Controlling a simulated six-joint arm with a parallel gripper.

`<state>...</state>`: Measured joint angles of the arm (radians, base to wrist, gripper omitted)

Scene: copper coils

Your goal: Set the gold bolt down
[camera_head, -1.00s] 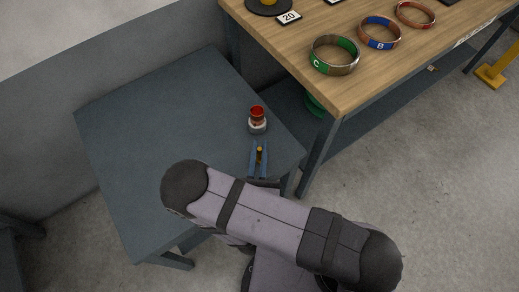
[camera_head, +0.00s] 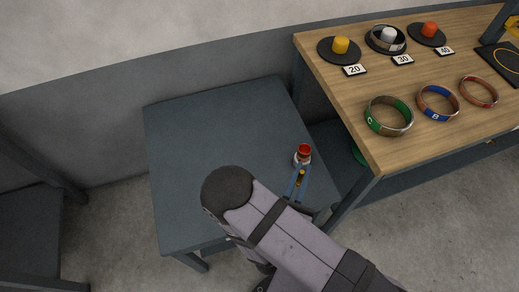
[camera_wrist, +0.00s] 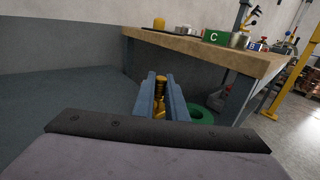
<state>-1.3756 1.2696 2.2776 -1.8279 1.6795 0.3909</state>
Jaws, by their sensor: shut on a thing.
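The gold bolt (camera_head: 300,178) is between the two blue fingers of my gripper (camera_head: 298,181), which is shut on it. In the wrist view the bolt (camera_wrist: 160,86) stands roughly upright between the fingertips (camera_wrist: 161,100); the fingers hide its lower part. In the head view the gripper is over the right part of the grey table (camera_head: 205,140). A small red-topped, pale-based thing (camera_head: 303,152) stands on this table just beyond the fingertips. I cannot tell the height of the bolt above the table.
A wooden bench (camera_head: 350,95) adjoins at the right, with a green-marked coil (camera_head: 389,116), a blue-marked coil (camera_head: 437,103), a red coil (camera_head: 479,91) and dark discs with knobs. A green ring (camera_wrist: 201,113) lies below the bench. The grey table's left part is clear.

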